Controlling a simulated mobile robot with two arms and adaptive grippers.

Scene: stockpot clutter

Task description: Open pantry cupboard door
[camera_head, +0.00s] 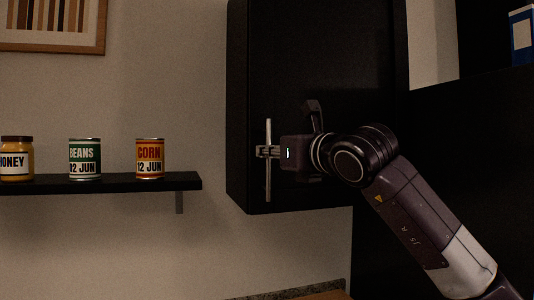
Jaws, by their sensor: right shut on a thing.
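The pantry cupboard (365,60) is a black wall cupboard in the middle of the head view. Its door looks closed. A light vertical bar handle (268,185) stands near the lower left edge of the door. My right gripper (266,152) reaches in from the right and is shut on the handle around its middle. The gripper's body hides part of the door behind it. My left gripper is not in view.
A black shelf (100,184) at the left carries a honey jar (17,160), a beans can (85,160) and a corn can (150,159). A striped picture (55,25) hangs above. A blue and white box (522,35) stands at upper right. Bare wall lies between shelf and cupboard.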

